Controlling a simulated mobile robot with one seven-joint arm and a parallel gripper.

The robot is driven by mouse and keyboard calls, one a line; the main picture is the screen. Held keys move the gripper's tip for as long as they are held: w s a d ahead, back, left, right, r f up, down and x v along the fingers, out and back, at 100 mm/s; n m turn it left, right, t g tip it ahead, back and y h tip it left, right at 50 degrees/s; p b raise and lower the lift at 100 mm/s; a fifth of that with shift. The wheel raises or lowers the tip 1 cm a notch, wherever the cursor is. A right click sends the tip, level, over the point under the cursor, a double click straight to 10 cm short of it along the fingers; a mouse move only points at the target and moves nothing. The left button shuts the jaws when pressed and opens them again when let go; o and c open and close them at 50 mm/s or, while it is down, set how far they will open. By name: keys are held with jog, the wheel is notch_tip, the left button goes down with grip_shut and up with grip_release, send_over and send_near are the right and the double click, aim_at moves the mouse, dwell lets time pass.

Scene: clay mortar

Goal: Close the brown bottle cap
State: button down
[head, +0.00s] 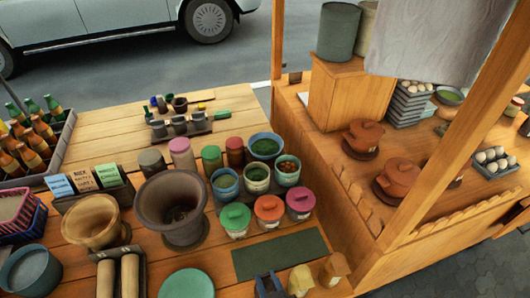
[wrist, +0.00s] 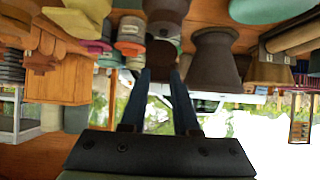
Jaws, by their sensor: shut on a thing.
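A small brown bottle (head: 335,268) stands at the front edge of the table in the head view. A yellowish bottle (head: 301,280) stands just left of it. My gripper (head: 269,277) is at the bottom edge, left of both bottles, with only its dark blue fingers showing. In the wrist view, which is upside down, my gripper (wrist: 162,75) has its two fingers close around a dark brown round piece (wrist: 164,52). It looks like a cap, but its shape is partly hidden. The yellowish bottle (wrist: 75,18) also shows there at upper left.
A green mat (head: 280,256) lies behind my gripper. Lidded jars in green (head: 235,217), orange (head: 269,208) and pink (head: 300,200) stand beyond it. A big mortar (head: 170,205) and a teal plate (head: 186,284) are to the left. A wooden counter (head: 385,255) is at right.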

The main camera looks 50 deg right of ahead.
jog(key=s+a+f+t+h+b, duration=0.2)
jog(key=f+t+h+b, duration=0.5)
jog(key=b, duration=2.4)
jog(key=s+t, duration=0.1)
jog(key=t, duration=0.3)
jog(key=shift+f+b, duration=0.15)
jog(key=shift+b, duration=0.25)
jog(key=shift+s+t+b, duration=0.1)
jog(key=shift+t+b, duration=0.2)
jog(key=shift+b, duration=0.05)
jog(key=c, duration=0.6)
grip_release()
jog(key=shift+c, duration=0.2)
jog(key=b+v, duration=0.1)
jog(key=v, duration=1.2)
jog(key=shift+b, duration=0.3)
